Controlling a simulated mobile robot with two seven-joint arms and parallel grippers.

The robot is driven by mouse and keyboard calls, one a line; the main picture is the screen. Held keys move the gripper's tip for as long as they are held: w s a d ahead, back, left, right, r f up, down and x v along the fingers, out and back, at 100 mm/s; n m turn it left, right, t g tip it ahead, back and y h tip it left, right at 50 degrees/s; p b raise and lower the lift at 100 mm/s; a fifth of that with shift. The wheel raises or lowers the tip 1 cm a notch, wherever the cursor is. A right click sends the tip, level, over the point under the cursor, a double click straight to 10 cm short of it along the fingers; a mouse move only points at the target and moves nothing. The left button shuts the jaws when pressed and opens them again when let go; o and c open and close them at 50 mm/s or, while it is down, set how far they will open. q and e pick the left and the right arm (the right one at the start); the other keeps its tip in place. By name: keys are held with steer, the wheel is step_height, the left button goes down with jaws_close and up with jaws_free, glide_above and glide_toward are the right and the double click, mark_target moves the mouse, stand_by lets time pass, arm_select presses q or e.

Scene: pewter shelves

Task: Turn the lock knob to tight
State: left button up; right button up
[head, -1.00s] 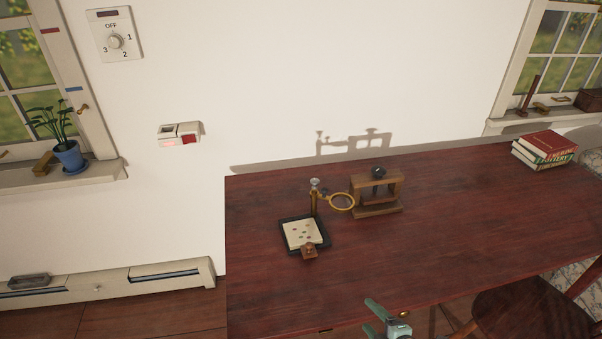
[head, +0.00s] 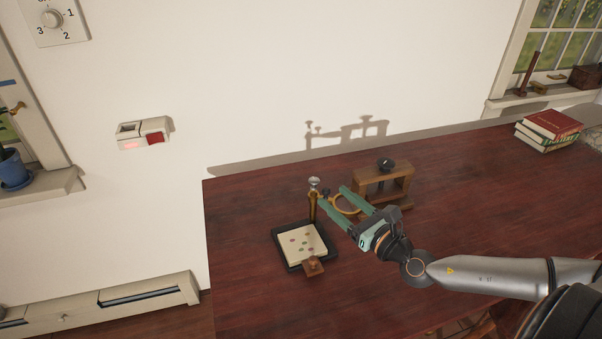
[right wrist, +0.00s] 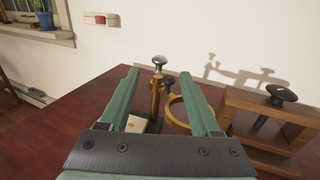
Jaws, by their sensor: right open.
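A brass post (head: 313,208) with a silver knob (head: 314,183) on top stands at the back of a black-rimmed tray (head: 276,240). A brass ring (head: 345,211) sits beside the post; a small dark knob (right wrist: 171,84) shows by the post in the right wrist view. A wooden frame (head: 402,183) with a black knob (head: 386,164) on top stands to the right. No label tells which is the lock knob. My right gripper (head: 332,195) is open and empty, its fingertips pointing toward the post; the silver knob (right wrist: 159,61) shows between them in the right wrist view. My left gripper is out of view.
The dark red table (head: 470,190) is mostly clear on the right, with stacked books (head: 549,130) at its far end. A white wall stands behind, with a dial (head: 52,18) and a red-switch box (head: 143,133). A speckled cream card (head: 301,243) lies in the tray.

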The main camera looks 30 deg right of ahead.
mark_target(310, 178)
steer(key=w, duration=0.4)
steer(key=w+a, duration=0.1)
steer(key=w, duration=0.6)
steer(key=shift+w+a+p, duration=0.15)
steer(key=shift+w+p, duration=0.15)
steer(key=shift+p, duration=0.1)
steer(key=shift+c, duration=0.2)
jaws_close()
